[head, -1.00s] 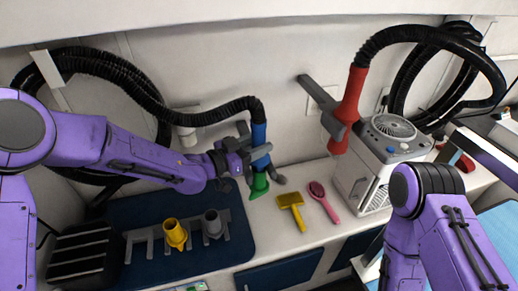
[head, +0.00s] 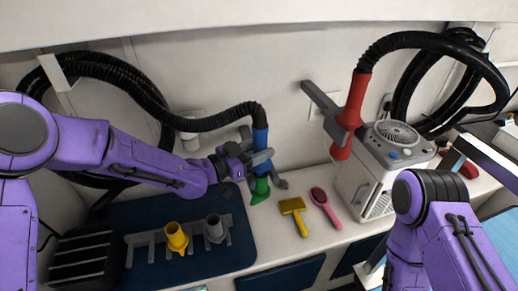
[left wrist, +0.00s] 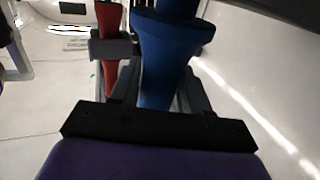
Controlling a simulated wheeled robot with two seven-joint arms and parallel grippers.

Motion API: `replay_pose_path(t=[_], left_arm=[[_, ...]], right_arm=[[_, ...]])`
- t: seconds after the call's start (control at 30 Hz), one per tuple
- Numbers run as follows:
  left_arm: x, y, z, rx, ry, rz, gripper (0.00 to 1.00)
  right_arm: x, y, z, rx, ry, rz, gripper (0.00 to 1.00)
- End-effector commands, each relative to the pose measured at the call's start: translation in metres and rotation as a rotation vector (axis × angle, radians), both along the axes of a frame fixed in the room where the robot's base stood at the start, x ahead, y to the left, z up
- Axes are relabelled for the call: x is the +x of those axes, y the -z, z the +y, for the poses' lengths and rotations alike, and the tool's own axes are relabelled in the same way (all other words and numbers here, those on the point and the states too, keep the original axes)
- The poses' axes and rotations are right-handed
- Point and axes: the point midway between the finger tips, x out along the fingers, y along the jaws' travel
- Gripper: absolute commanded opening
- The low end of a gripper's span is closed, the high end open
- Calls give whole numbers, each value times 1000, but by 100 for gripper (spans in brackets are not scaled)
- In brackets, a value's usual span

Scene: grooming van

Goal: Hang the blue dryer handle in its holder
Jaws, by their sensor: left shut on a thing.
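My left gripper (head: 262,160) is shut on the blue handle, which is nearly upright above the counter. The handle also fills the middle of the left wrist view (left wrist: 165,55). My right gripper is out of view.
A red handle (head: 355,100) sits in a grey wall holder (head: 320,98) to the right, above a white dryer unit (head: 365,185). A yellow brush (head: 294,206) and pink brush (head: 322,200) lie on the counter. Yellow (head: 176,238) and grey (head: 215,230) nozzles stand on a blue mat (head: 235,255).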

Motion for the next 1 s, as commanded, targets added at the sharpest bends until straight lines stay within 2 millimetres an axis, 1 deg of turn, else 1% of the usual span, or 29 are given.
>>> replay_pose_path(t=[0.27, 0.67, 0.9, 0.93, 0.97, 1.0], left_arm=[[0, -1, 0, -2, 0, -2, 10], [0, 12, 0, -2, 0, -3, 10], [1, 12, 0, -2, 0, -3, 10], [1, 12, 0, -2, 0, -3, 53], [1, 12, 0, -2, 0, -2, 63], [0, 12, 0, -2, 0, -2, 76]], right_arm=[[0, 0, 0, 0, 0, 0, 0], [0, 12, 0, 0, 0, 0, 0], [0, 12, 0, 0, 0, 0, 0], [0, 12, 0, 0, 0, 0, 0], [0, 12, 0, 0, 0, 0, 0], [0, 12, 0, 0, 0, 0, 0]])
